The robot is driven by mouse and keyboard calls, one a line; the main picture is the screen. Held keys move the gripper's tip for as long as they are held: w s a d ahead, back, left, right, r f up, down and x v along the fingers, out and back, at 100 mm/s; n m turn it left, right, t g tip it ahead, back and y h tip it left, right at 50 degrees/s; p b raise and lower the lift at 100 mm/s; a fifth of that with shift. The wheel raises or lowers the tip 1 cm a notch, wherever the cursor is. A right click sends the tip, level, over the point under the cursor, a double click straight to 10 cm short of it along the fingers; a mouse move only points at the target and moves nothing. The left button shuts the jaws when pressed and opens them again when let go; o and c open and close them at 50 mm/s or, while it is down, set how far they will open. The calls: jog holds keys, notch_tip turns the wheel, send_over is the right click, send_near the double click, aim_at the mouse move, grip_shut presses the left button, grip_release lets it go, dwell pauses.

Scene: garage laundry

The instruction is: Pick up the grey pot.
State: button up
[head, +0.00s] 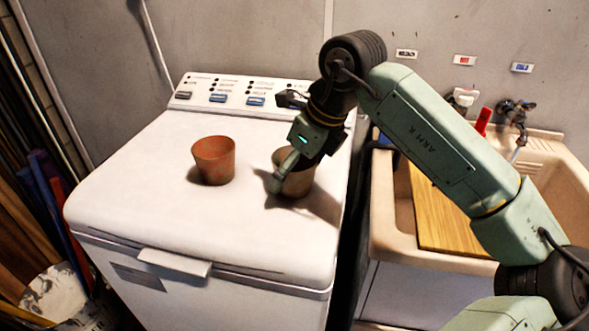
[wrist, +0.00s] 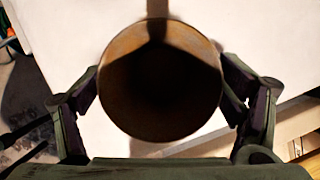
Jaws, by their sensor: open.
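A dull brown-grey pot (head: 299,186) stands upright on the right part of the white washer lid, partly hidden by my gripper (head: 288,168). In the wrist view the pot (wrist: 122,72) shows its round open mouth and dark inside. My gripper's fingers (wrist: 161,88) are open, one on each side of the pot. They are close to its sides; I cannot tell whether they touch it. An orange-red pot (head: 214,161) stands upright to the left on the same lid, apart from my gripper.
The washer lid (head: 130,190) is otherwise clear, with a control panel (head: 235,90) at its back. A sink (head: 390,215) with a wooden board (head: 440,210) is at the right. A stained bucket (head: 52,295) and poles stand at the lower left.

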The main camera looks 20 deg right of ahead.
jog(key=shift+w+a+f, duration=0.1)
jog(key=shift+f, duration=0.15)
jog(key=shift+c, duration=0.3)
jog(key=c, duration=1.1)
